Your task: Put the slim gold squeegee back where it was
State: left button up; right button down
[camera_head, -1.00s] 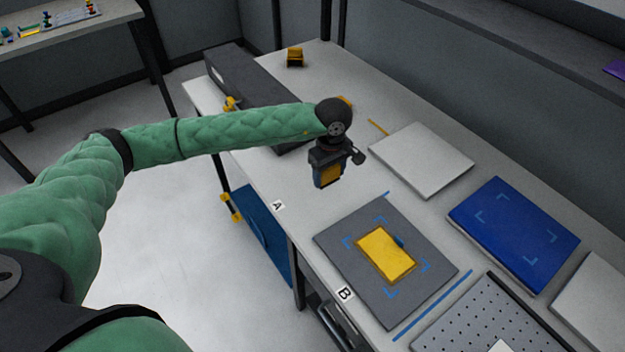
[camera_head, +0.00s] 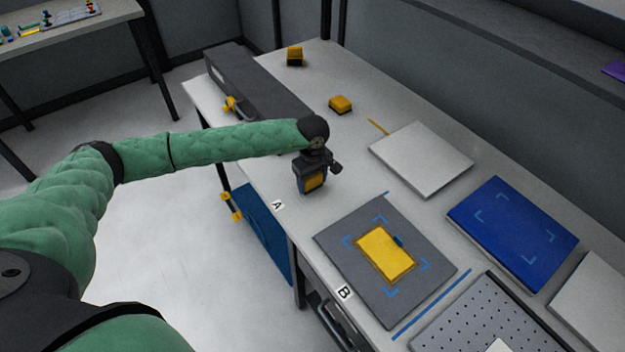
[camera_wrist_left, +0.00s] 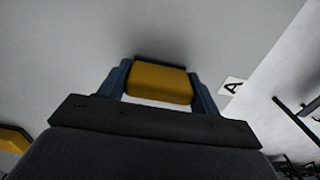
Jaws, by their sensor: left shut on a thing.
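My left gripper (camera_head: 311,186) is shut on a gold block-like piece, which looks like the slim gold squeegee (camera_wrist_left: 160,82), held between its two blue fingers. The gripper points down over the bare light-grey table (camera_head: 350,175), behind the label A. In the left wrist view the gold piece fills the gap between the fingers, with a pale strip along its near edge. I cannot tell whether its lower edge touches the table. My right gripper is not in view.
Two yellow-and-black pieces (camera_head: 340,104) (camera_head: 294,56) stand farther back. A dark long box (camera_head: 255,85) lies at the back left. A grey mat (camera_head: 340,240) with a yellow card (camera_head: 386,253), a white panel (camera_head: 421,158) and a blue panel (camera_head: 513,233) lie to the right.

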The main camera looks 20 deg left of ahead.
pick_arm(q)
jog(key=shift+f, duration=0.1)
jog(key=o, duration=0.9)
jog(key=shift+r, duration=0.3)
jog(key=shift+r+b, duration=0.25)
jog(key=shift+b, duration=0.1)
jog(key=shift+r, duration=0.25)
jog(key=shift+r+b, duration=0.35)
notch_tip(320, 180, up, 8)
jog(key=b, duration=0.4)
jog(key=shift+r, duration=1)
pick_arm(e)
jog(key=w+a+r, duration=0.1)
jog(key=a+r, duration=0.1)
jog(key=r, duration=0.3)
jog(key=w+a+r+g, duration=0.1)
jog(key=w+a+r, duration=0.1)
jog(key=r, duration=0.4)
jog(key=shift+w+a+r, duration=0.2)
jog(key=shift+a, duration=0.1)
